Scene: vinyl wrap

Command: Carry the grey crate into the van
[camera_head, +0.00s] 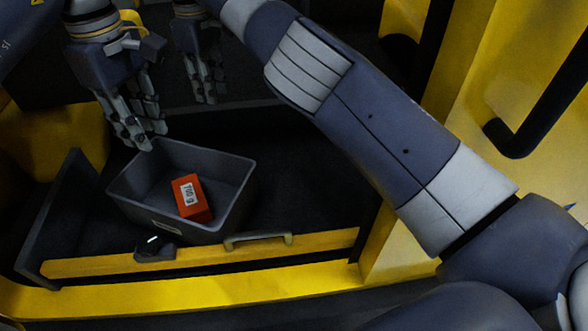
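The grey crate (236,205) stands upright on the dark floor of the yellow van (215,292), behind the yellow front rail. A red box (190,196) marked "700 g" lies inside it. My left gripper (146,136) is open, just above the crate's back left rim. It looks empty, and I cannot tell whether a fingertip touches the rim. My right gripper (207,92) is open and empty, farther back above the crate, with its fingers hanging down. It is apart from the crate. The crate's underside is hidden.
A yellow rail (320,245) with a handle (258,240) runs before the crate. A dark upright panel (62,215) stands at left. A black object (155,247) sits at the rail. Dark floor right of the crate is clear. My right arm crosses the view.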

